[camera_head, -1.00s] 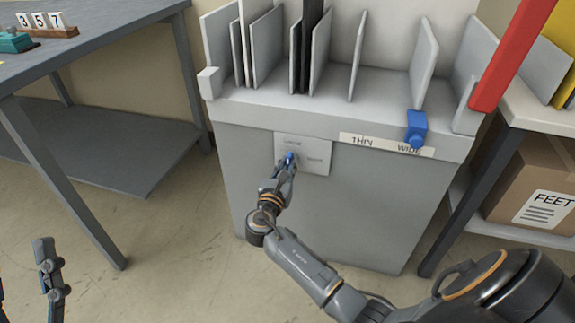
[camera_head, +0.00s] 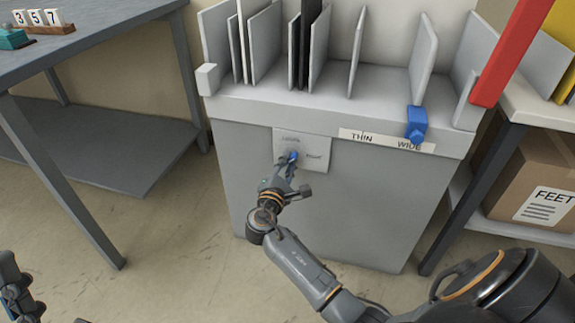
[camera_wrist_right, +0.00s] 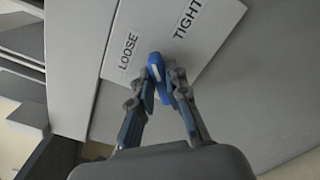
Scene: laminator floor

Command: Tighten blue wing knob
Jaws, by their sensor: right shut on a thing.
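The blue wing knob (camera_head: 293,156) sits on a pale plate (camera_head: 316,160) on the front of the grey cabinet (camera_head: 345,215). In the right wrist view the knob (camera_wrist_right: 157,68) has a white mark on it, and the plate (camera_wrist_right: 150,30) reads LOOSE and TIGHT. The white mark is nearer the word LOOSE. My right gripper (camera_wrist_right: 161,88) is shut on the knob, one finger on each side. In the head view it (camera_head: 290,167) partly hides the knob. My left gripper (camera_head: 15,290) shows only in part at the lower left edge.
A blue slider block (camera_head: 416,124) sits on the cabinet's ledge by a THIN–WIDE label (camera_head: 362,138). Upright dividers stand above. A grey table (camera_head: 85,45) is at the left. A shelf at the right holds a box (camera_head: 535,180) marked FEET. Floor between is clear.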

